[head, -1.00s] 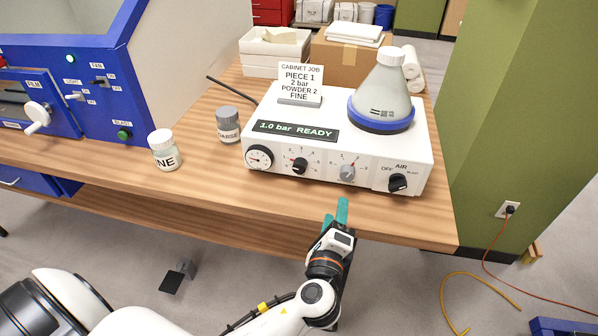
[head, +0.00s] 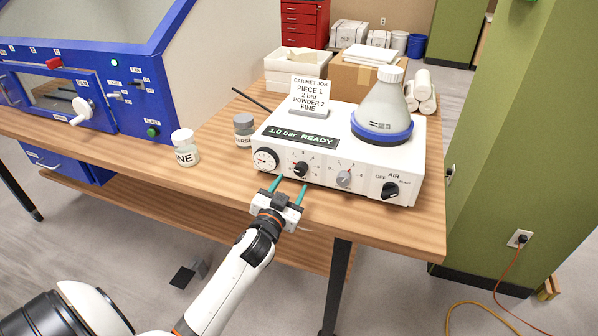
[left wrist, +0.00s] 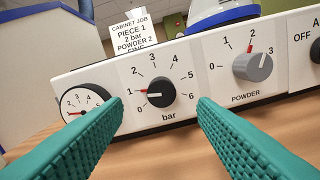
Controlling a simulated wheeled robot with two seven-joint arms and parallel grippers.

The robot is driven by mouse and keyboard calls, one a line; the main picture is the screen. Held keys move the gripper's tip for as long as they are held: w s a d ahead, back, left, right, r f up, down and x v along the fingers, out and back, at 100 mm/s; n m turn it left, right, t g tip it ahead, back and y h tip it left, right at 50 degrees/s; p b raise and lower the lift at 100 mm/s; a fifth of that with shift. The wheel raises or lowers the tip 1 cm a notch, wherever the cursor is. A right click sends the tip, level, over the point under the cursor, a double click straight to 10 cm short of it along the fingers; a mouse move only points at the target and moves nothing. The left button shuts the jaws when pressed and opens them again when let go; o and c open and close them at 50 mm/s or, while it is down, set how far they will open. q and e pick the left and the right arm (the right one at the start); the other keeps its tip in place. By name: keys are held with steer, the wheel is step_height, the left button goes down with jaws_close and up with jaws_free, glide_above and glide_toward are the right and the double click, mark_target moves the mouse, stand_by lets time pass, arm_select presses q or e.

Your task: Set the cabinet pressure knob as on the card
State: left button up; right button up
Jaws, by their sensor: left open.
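The black bar knob (head: 300,169) is on the front of the white control box (head: 345,150). In the left wrist view the knob (left wrist: 154,92) has its red pointer at 1. The box's display (head: 300,136) reads 1.0 bar READY. The card (head: 309,93) on top reads Piece 1, 2 bar, Powder 2, Fine. My left gripper (head: 289,186) is open and empty in front of the box, just below the bar knob. In the left wrist view its teal fingers are on either side of the knob, apart from it. My right gripper is not in view.
The round gauge (left wrist: 84,103) is left of the bar knob. The grey powder knob (left wrist: 252,67), pointing near 2, is right of it. The air knob (head: 390,189) is farther right. A white-capped jar (head: 186,149) and a grey-capped jar (head: 243,132) stand left of the box.

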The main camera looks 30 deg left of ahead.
mark_target(299, 172)
arm_select(q)
steer(key=x, duration=0.6)
steer(key=shift+w+d+p, duration=0.1)
steer(key=shift+w+p, duration=0.15)
steer(key=shift+p, duration=0.05)
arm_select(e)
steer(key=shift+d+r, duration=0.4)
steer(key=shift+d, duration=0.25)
arm_select(q)
steer(key=c, duration=1)
steer(key=shift+m, duration=0.3)
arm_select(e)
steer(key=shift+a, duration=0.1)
